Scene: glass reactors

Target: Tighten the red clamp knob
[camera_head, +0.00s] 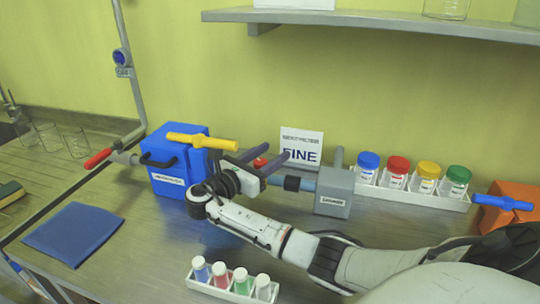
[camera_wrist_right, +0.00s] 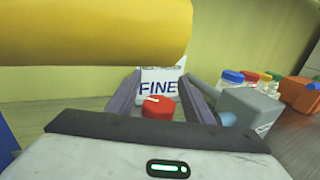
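The red clamp knob (camera_wrist_right: 158,108) is a short round red knob with a white mark on top. It shows in the right wrist view between the two fingers of my right gripper (camera_wrist_right: 160,80), with a gap on each side. In the head view a small part of the red knob (camera_head: 261,162) shows between the fingers of my right gripper (camera_head: 278,151). The right gripper is open and I see no contact with the knob. What the knob is mounted on is mostly hidden. My left gripper is not in view.
A blue box (camera_head: 178,180) with a yellow handle (camera_head: 203,142) stands left of the gripper; a grey block (camera_head: 336,191) stands right. A sign (camera_head: 303,148) is behind. A vial rack (camera_head: 236,292) is in front, and a jar rack (camera_head: 395,187) is at right.

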